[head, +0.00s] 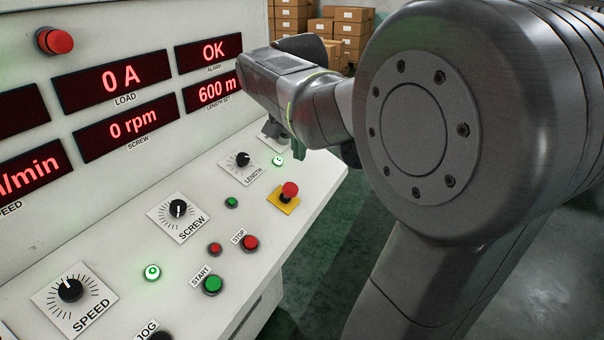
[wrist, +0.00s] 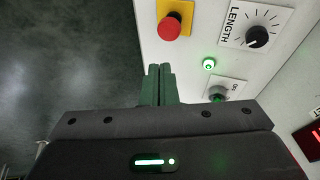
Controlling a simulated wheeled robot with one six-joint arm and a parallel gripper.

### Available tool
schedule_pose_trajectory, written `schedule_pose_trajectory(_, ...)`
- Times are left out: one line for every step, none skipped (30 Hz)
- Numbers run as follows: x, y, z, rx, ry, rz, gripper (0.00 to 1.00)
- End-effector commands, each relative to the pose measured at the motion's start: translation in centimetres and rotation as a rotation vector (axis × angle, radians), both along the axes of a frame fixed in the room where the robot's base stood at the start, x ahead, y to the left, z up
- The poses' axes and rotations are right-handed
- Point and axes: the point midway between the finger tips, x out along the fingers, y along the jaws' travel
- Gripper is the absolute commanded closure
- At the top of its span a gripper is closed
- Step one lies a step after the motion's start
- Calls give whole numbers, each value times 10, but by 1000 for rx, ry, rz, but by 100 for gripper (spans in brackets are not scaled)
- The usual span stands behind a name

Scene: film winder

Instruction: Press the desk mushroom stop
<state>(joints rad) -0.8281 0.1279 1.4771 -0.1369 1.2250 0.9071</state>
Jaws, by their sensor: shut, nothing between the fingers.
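The desk mushroom stop is a red domed button (head: 290,189) on a yellow plate (head: 283,203), near the sloped desk's front edge. In the wrist view its red cap (wrist: 170,28) is at the top, with the yellow plate partly cut off by the frame. My gripper (head: 298,152) is beyond the stop in the head view, near the desk's far right end. In the wrist view its two fingertips (wrist: 159,70) are together, empty, and point toward the stop with a visible gap. Their height above the desk is hard to tell.
The desk (head: 130,240) carries SPEED, SCREW and LENGTH (head: 242,160) knobs, a green START (head: 212,284) and a red STOP (head: 250,243). Another red button (head: 55,40) is on the upright panel. Lit displays read 0 A, 0 rpm, OK and 600 m. Boxes (head: 345,25) stand behind.

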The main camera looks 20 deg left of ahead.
Motion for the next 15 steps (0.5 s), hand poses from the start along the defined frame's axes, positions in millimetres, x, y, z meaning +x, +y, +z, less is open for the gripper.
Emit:
schedule_pose_trajectory(3,1,-12,-3,3,-2,100)
schedule_pose_trajectory(5,2,-19,-3,3,-2,100)
schedule_pose_trajectory(8,3,-27,-3,3,-2,100)
schedule_pose_trajectory(10,4,-33,-4,3,-2,100)
schedule_pose_trajectory(12,5,-39,-3,3,-2,100)
schedule_pose_trajectory(15,6,-47,-3,3,-2,100)
schedule_pose_trajectory(17,7,-52,-3,3,-2,100)
schedule_pose_trajectory(18,7,-58,-3,3,-2,100)
schedule_pose_trajectory(18,11,-63,-3,3,0,100)
schedule_pose_trajectory(18,14,-68,-3,3,1,100)
schedule_pose_trajectory(18,16,-71,-2,2,1,100)
schedule_pose_trajectory(18,18,-76,-2,2,2,100)
schedule_pose_trajectory(18,20,-79,-2,1,1,100)
schedule_pose_trajectory(19,21,-82,-2,1,1,100)
schedule_pose_trajectory(19,23,-85,-2,1,1,100)
